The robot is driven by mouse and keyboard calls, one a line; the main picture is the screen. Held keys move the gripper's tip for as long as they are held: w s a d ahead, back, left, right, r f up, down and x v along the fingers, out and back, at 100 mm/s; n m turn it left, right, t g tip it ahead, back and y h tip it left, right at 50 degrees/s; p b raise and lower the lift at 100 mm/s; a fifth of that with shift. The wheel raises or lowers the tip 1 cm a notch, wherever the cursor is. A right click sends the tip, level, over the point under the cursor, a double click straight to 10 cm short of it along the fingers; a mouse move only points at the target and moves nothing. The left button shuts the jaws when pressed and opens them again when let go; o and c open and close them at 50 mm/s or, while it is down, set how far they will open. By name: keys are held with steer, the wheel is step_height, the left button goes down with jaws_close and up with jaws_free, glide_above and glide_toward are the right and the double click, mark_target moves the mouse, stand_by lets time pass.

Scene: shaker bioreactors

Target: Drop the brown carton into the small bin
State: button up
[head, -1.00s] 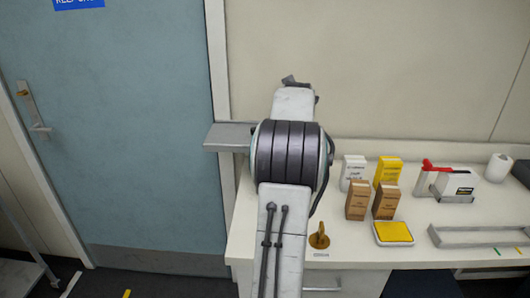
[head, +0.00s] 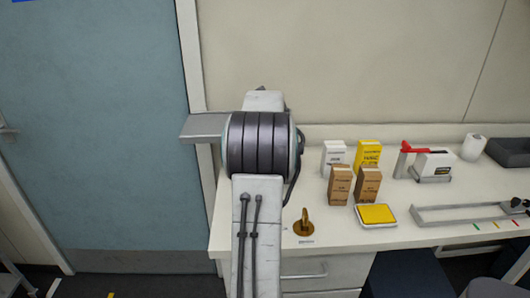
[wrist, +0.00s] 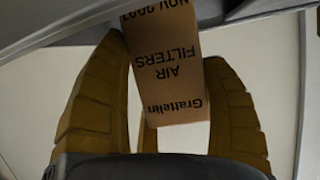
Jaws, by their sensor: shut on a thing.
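A brown carton (wrist: 165,70) with upside-down "Grattelin AIR FILTERS" print is in the wrist view. My gripper (wrist: 163,52) has its yellow fingers on both sides of the carton and is shut on it. In the head view my arm hides the gripper and the held carton. Two other brown cartons stand side by side on the bench, a left one (head: 340,185) and a right one (head: 367,184). I cannot make out the small bin in either view.
A white carton (head: 333,158) and a yellow carton (head: 368,154) stand behind the brown ones. The white bench (head: 330,228) also holds a yellow-topped scale (head: 376,214), a brass hook (head: 303,226), a paper roll (head: 474,147) and a dark tray (head: 510,150). A grey shelf (head: 200,128) juts out left.

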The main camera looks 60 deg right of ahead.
steer(key=shift+f, duration=0.2)
steer(key=o, duration=1.3)
steer(key=shift+o, duration=0.2)
steer(key=shift+r, duration=0.1)
steer(key=shift+r, duration=4.9)
